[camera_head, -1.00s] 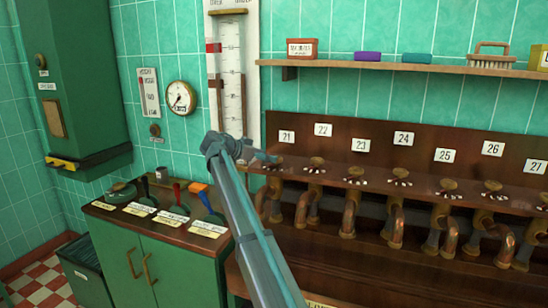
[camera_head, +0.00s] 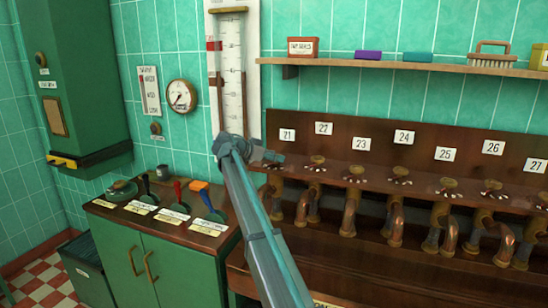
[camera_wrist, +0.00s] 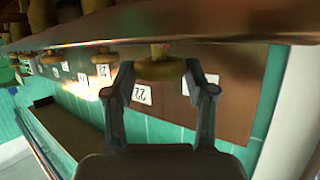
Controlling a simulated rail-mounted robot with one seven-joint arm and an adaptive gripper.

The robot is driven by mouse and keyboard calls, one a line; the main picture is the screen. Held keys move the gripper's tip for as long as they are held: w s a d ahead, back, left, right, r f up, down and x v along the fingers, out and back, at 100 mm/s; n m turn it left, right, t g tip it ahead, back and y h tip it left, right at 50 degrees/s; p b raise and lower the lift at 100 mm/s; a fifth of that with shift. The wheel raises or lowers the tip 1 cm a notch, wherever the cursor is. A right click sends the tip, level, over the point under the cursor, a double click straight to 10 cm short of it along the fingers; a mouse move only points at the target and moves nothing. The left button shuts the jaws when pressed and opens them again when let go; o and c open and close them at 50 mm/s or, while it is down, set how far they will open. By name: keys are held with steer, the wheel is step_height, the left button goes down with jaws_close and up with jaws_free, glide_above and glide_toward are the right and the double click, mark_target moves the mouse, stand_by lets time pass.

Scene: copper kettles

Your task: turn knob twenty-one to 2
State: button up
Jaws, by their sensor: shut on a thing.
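Knob twenty-one is at the left end of a row of brass knobs on a brown wooden panel, below the white label 21 (camera_head: 287,135). In the head view my gripper (camera_head: 274,158) is at this knob and mostly hides it. In the wrist view my gripper (camera_wrist: 161,70) has one finger on each side of a round brass knob (camera_wrist: 160,69), shut on it. A label 22 (camera_wrist: 141,93) shows close behind.
Neighbouring knob twenty-two (camera_head: 317,161) stands close on the right, with copper pipes (camera_head: 303,208) below the row. A shelf (camera_head: 400,66) with small boxes runs above. A green cabinet (camera_head: 150,262) with several levers stands at the left.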

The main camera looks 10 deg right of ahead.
steer(key=shift+s+f+n+t+y+b, duration=0.1)
steer(key=shift+s+n+t+y+b, duration=0.05)
steer(key=shift+n+t+y+b, duration=0.2)
steer(key=shift+c, duration=0.4)
steer(key=shift+s+d+n+t+b, duration=0.15)
steer(key=shift+n+t+b, duration=0.2)
steer(key=shift+n+t, duration=0.2)
steer(key=n+t+y, duration=0.1)
steer(key=n+t+y+b, duration=0.1)
steer(key=n+t+y, duration=0.1)
steer(key=shift+s+d, duration=0.15)
steer(key=n+y, duration=0.1)
steer(key=n+t+y+p, duration=0.1)
steer(key=n+t+y, duration=0.1)
steer(key=n, duration=0.1)
steer(key=shift+d+r+y+p, duration=0.15)
steer(key=shift+r+y+p, duration=0.1)
steer(key=shift+y+p, duration=0.15)
steer(key=shift+n+t+y+p, duration=0.5)
steer(key=shift+n+y+p, duration=0.65)
steer(key=shift+n+y, duration=0.35)
steer(key=shift+f+y, duration=0.15)
steer(key=shift+y, duration=0.1)
steer(key=o, duration=1.2)
steer(key=shift+c, duration=0.2)
